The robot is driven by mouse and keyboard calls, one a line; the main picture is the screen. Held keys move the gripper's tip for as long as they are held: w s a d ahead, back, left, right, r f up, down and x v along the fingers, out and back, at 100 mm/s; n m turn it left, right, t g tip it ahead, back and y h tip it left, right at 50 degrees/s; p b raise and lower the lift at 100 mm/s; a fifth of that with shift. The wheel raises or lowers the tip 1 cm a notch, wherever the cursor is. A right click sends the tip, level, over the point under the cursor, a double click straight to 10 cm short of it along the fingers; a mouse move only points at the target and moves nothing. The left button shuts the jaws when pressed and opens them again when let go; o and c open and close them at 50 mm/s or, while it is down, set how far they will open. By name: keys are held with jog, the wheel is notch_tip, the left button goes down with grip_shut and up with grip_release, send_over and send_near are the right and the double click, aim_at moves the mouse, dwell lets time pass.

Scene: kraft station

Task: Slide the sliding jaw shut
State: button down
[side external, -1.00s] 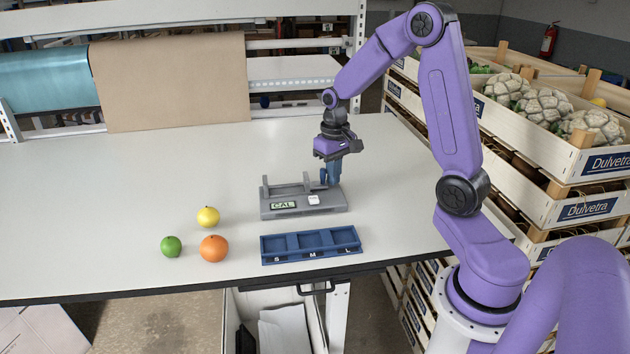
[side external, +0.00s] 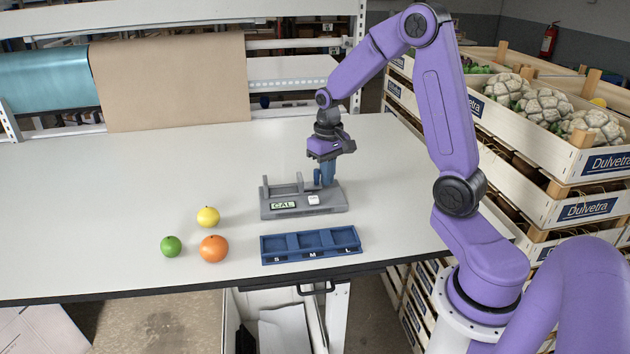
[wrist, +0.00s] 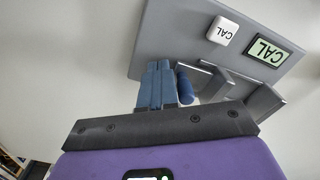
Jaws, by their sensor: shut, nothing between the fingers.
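The grey caliper station (side external: 330,203) stands on the table, with a CAL display and a white CAL button on its front. Its fixed jaw (side external: 265,190) is at the left end. The grey sliding jaw (side external: 299,183) stands to its right, with a gap between them. The wrist view shows the sliding jaw (wrist: 212,82) with a blue knob (wrist: 185,86) on it. My gripper (side external: 327,182) is shut and empty, pointing down on the knob's right side. In the wrist view its blue fingers (wrist: 158,75) are right beside the knob; contact is hard to tell.
A blue tray (side external: 311,261) marked S, M, L lies in front of the station. A yellow fruit (side external: 208,217), a green fruit (side external: 171,246) and an orange fruit (side external: 214,249) lie to the left. Crates (side external: 590,185) stand beyond the table's right edge.

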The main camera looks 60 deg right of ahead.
aim_at(298, 177)
jog(key=shift+w+a, duration=0.7)
dwell(0.4)
jog(key=shift+w+a, duration=1.2)
dwell(0.4)
jog(key=shift+w+a, duration=0.7)
jog(key=shift+s+d, duration=0.3)
dwell(0.6)
jog(key=shift+r, duration=3.5)
